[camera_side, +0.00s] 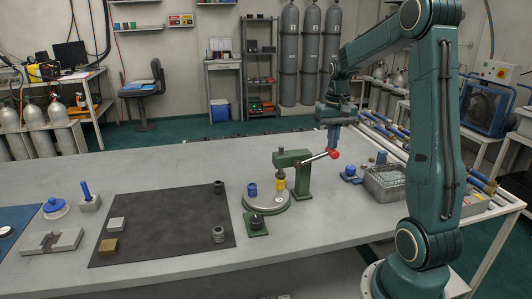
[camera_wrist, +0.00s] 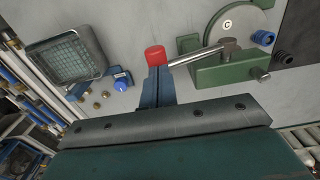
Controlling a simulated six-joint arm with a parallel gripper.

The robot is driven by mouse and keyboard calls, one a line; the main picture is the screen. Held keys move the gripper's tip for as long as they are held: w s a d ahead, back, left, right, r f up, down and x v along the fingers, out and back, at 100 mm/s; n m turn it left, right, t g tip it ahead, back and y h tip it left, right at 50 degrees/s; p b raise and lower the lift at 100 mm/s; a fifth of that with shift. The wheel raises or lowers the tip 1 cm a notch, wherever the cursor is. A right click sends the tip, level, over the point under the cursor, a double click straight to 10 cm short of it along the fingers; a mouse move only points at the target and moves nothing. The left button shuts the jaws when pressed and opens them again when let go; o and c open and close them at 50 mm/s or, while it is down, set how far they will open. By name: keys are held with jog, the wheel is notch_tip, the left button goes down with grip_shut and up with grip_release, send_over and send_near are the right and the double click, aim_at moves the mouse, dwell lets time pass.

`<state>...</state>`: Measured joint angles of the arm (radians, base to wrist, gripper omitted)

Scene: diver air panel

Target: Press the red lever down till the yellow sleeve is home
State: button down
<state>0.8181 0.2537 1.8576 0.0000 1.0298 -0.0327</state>
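The red lever knob (camera_side: 334,154) is at the end of a silver rod on the green press (camera_side: 303,180). The rod slopes slightly up to the right. The yellow sleeve (camera_side: 281,184) stands below the press head, above a round grey plate (camera_side: 268,205); its lower fit is too small to tell. My gripper (camera_side: 333,146) is just above the knob. In the wrist view, its blue fingers (camera_wrist: 157,75) lie side by side, shut, with the red knob (camera_wrist: 155,56) right at their tips. Contact cannot be told. The yellow sleeve is not seen in the wrist view.
A wire-mesh basket (camera_side: 385,182) and a small blue-topped part (camera_side: 350,173) lie right of the press. A blue fitting (camera_side: 252,190) stands on the plate. A dark mat (camera_side: 160,222) with several small parts lies to the left. The table between press and basket is mostly clear.

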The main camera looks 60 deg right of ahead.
aim_at(332, 151)
jog(key=shift+s+d+f, duration=0.1)
jog(key=shift+s+f, duration=0.1)
jog(key=shift+f, duration=1.15)
dwell(1.0)
jog(key=shift+w+f, duration=0.15)
jog(key=shift+f, duration=1.6)
dwell(1.0)
jog(key=shift+r, duration=6.1)
